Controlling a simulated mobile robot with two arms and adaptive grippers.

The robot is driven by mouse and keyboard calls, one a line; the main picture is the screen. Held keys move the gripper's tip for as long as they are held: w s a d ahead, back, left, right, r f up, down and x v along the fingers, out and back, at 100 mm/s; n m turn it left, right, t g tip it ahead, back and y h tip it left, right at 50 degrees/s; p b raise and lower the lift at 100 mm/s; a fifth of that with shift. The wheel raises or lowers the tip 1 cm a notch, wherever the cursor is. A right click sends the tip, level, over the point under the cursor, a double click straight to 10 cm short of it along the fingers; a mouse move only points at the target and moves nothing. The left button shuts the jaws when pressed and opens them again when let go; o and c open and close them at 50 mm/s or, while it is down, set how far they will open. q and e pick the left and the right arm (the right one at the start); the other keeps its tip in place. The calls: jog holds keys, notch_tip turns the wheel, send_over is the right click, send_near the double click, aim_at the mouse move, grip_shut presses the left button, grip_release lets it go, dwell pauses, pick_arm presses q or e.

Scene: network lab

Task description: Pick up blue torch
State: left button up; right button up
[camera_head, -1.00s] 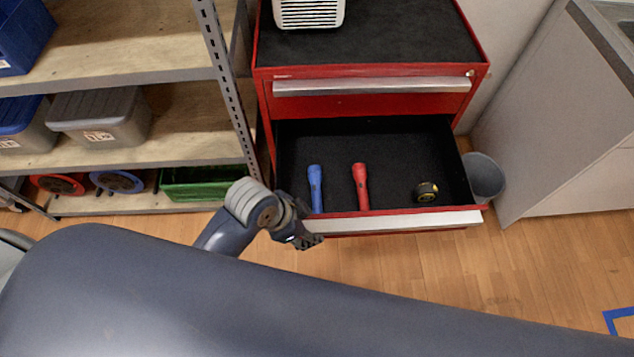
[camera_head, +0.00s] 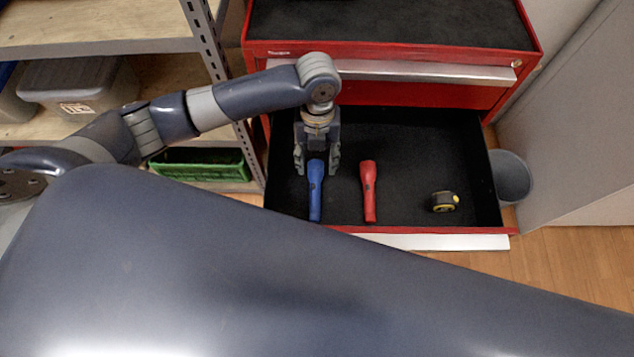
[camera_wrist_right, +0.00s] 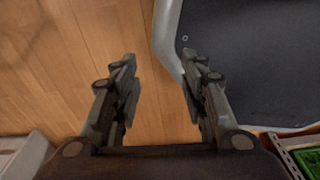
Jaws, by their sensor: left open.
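The blue torch (camera_head: 316,192) lies lengthwise in the open drawer (camera_head: 410,150) of the red cabinet, its wider head toward the back. My left gripper (camera_head: 316,168) is open above the torch's head, pointing down, with one finger on each side of it in the head view. I cannot tell how high above the torch the fingers are. My right gripper (camera_wrist_right: 160,85) is open and empty in the right wrist view, over the wooden floor. It does not show in the head view.
A red torch (camera_head: 369,190) lies right of the blue one, and a tape measure (camera_head: 444,202) farther right. The drawer's front edge (camera_head: 440,241) is partly hidden by my body. A metal shelf (camera_head: 205,45) stands left, and a grey bin (camera_head: 511,177) stands right.

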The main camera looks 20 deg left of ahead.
pick_arm(q)
send_over(315, 188)
jog(key=w, duration=0.2)
jog(key=f, duration=0.4)
jog(key=shift+s+f, duration=0.25)
jog(key=shift+f, duration=0.5)
jog(key=shift+s+f, duration=0.3)
jog(key=shift+f, duration=0.25)
jog(key=f, duration=0.1)
jog(key=s+f, duration=0.1)
jog(key=f, duration=0.1)
jog(key=shift+f, duration=0.65)
pick_arm(e)
jog(key=shift+s+d+f, duration=0.15)
jog(key=shift+s+d, duration=0.15)
jog(key=shift+s, duration=0.2)
pick_arm(q)
grip_shut()
pick_arm(e)
jog(key=shift+s+a, duration=0.15)
jog(key=shift+s, duration=0.05)
